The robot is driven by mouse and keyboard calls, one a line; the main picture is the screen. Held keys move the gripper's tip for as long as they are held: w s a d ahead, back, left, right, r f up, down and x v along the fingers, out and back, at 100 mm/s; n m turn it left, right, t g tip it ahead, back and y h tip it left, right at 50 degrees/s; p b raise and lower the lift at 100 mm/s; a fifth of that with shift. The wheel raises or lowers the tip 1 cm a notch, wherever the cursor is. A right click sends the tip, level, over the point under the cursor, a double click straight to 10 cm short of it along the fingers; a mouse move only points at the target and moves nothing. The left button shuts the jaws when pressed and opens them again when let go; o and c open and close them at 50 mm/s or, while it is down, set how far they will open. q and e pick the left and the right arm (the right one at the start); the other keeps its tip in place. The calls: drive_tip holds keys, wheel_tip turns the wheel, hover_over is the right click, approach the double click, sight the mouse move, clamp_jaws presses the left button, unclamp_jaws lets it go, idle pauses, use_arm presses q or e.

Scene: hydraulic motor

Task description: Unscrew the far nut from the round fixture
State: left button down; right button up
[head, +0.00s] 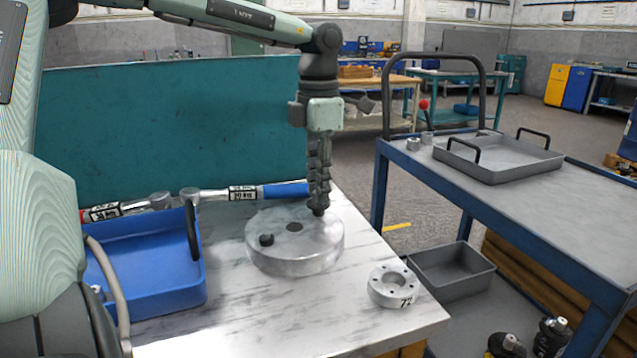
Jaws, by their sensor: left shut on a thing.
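The round fixture (297,258) is a thick silver disc lying flat on the metal-topped table. It has a dark hole near its middle and a black nut (267,240) standing at its near-left side. My left gripper (318,205) points straight down over the far-right edge of the disc. It is shut on the far nut (318,212), and only a small dark part of that nut shows below the fingertips. The fingers hide the rest of it, and I cannot tell whether it still touches the disc. My right gripper is not in view.
A blue tray (150,303) stands left of the fixture. Torque wrenches (233,194) lie behind it. A silver ring with holes (393,287) sits near the table's right corner. A blue cart (530,215) with a grey tray (497,172) stands to the right.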

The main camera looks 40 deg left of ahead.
use_arm(q)
drive_tip(key=shift+f+n+b, duration=0.15)
drive_tip(key=shift+n+b, duration=0.4)
drive_tip(key=shift+n, duration=0.35)
drive_tip(key=shift+n+b, duration=0.3)
drive_tip(key=shift+n, duration=0.5)
drive_tip(key=shift+r+n, duration=0.2)
drive_tip(key=shift+n, duration=1)
drive_tip(key=shift+f+n+b, duration=0.1)
drive_tip(key=shift+n+b, duration=0.65)
drive_tip(key=shift+n, duration=0.25)
drive_tip(key=n, duration=0.2)
drive_tip(key=shift+n, duration=0.3)
